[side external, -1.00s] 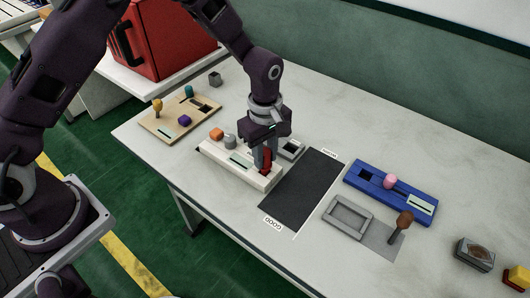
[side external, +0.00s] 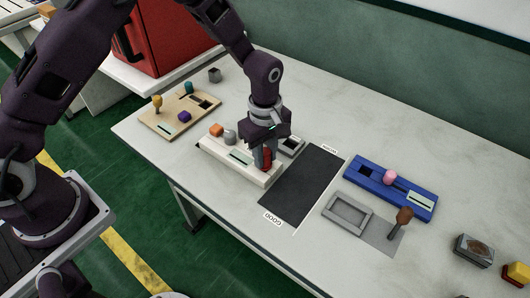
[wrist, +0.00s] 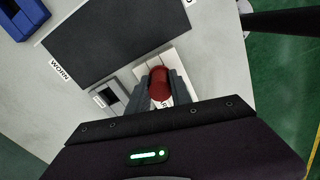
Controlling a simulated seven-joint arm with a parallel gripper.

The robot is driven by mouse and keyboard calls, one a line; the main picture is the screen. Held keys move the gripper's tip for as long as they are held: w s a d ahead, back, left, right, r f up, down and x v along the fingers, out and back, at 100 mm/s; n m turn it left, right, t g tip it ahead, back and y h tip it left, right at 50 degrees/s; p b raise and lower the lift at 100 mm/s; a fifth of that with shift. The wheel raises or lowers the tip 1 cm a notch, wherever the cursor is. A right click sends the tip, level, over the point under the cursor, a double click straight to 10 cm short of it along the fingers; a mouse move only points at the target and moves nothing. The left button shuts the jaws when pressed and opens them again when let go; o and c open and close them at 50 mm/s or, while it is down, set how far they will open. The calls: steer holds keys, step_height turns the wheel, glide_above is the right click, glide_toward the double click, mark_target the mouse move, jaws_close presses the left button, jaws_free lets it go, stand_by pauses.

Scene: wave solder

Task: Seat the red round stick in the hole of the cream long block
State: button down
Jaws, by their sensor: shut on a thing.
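The cream long block (side external: 222,150) lies on the table at the left of the dark mat. An orange piece (side external: 216,130) and a grey round piece (side external: 230,137) stand at its far left end. My gripper (side external: 263,160) is shut on the red round stick (side external: 266,157) over the block's right end. The stick also shows between the fingers in the wrist view (wrist: 159,84). The fingers and stick hide the hole, so I cannot tell whether the stick's lower end is in it.
A dark mat (side external: 303,187) lies right of the block. A small grey box (side external: 291,146) stands close behind my gripper. A blue block (side external: 405,194) with a pink piece, a grey tray (side external: 347,211) and a tan board (side external: 165,125) lie farther off.

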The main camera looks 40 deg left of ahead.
steer(key=shift+f, duration=0.2)
stand_by(0.5)
steer(key=c, duration=1.1)
jaws_free()
steer(key=shift+r, duration=0.1)
step_height(320, 180, up, 7)
steer(key=shift+f, duration=0.1)
